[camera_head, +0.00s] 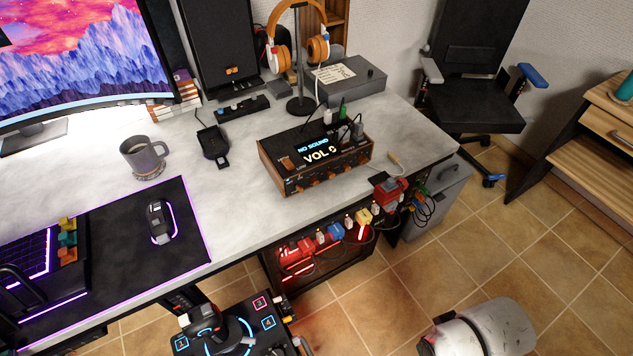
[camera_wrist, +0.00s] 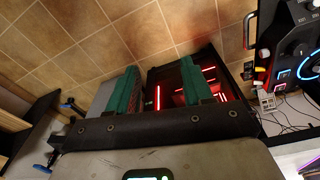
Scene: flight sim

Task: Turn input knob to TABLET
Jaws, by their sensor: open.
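A brown wood-sided audio box (camera_head: 272,160) sits on the desk near its front right edge in the head view. Its tilted screen (camera_head: 318,149) reads "NO SOUND" and "VOL.0". Several copper-coloured knobs (camera_head: 333,174) line its front face; their labels are too small to read, so I cannot tell which is the input knob or where it points. My gripper (camera_wrist: 158,88) shows in the wrist view with its two green fingers apart and nothing between them. It faces the tiled floor and a red-lit case, away from the audio box. The box is not visible in the wrist view.
Cables and plugs (camera_head: 343,108) stand up behind the box. A headphone stand (camera_head: 300,104), speaker (camera_head: 220,50) and mug (camera_head: 143,154) are on the desk. Red-lit equipment (camera_head: 297,254) sits below the desk edge. A joystick panel (camera_head: 240,328) stands in front.

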